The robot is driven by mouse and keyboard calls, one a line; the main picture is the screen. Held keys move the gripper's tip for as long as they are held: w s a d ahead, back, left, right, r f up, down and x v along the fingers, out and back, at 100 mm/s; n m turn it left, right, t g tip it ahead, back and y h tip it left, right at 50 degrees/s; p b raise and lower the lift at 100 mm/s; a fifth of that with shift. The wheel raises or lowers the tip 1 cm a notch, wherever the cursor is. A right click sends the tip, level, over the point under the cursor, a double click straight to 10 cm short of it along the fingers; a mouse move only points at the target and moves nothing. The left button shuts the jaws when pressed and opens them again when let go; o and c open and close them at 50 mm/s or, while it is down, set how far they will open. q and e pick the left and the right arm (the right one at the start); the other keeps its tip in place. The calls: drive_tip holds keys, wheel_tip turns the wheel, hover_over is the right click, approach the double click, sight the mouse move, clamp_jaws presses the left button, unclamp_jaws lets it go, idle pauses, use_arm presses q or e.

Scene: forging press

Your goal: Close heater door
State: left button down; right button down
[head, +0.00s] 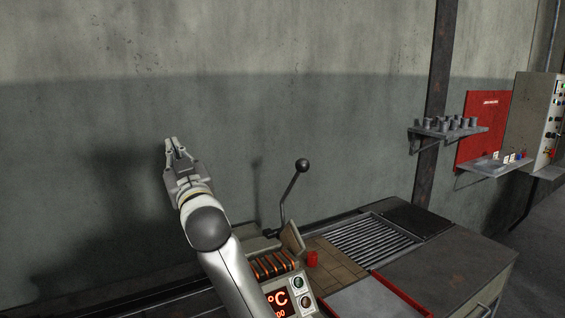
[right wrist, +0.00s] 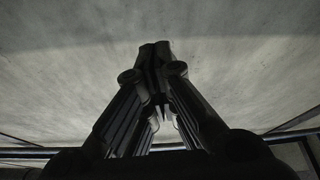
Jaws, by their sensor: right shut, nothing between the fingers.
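The heater (head: 272,266) is at the bottom centre of the head view. Its glowing orange bars are exposed, and a red °C display shows on its front. A lever with a black ball knob (head: 303,166) rises behind it, tilted to the right. A slanted beige plate stands at the heater's right edge; I cannot tell whether it is the door. My right gripper (head: 172,143) is up and left of the heater, against the wall, shut and empty, apart from the lever. In the right wrist view its fingertips (right wrist: 155,50) are together. My left gripper is not in view.
A red cylindrical piece (head: 312,259) stands on the tiled surface right of the heater. Beyond are a slatted grate (head: 368,237) and a metal cabinet (head: 450,265). A shelf with several grey cylinders (head: 452,126) and a control box (head: 540,115) are at the right.

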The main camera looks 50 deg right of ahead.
drive_tip(key=s+d+f+n+g+h, duration=0.2)
drive_tip(key=s+d+f+g+h, duration=0.1)
drive_tip(key=s+d+g+h, duration=0.35)
drive_tip(key=s+d+f+n+g+h, duration=0.3)
drive_tip(key=s+d+f+g+h, duration=0.15)
drive_tip(key=d+h, duration=0.2)
drive_tip(key=s+p+x, duration=0.1)
drive_tip(key=p+x, duration=0.3)
drive_tip(key=x, duration=0.7)
drive_tip(key=s, duration=0.1)
drive_tip(key=s+f, duration=0.1)
drive_tip(key=s+d, duration=0.1)
drive_tip(key=shift+s+f+m+g+y+p, duration=0.25)
drive_tip(key=shift+f+m+g+y+p, duration=0.05)
drive_tip(key=shift+f+g+y+p, duration=0.1)
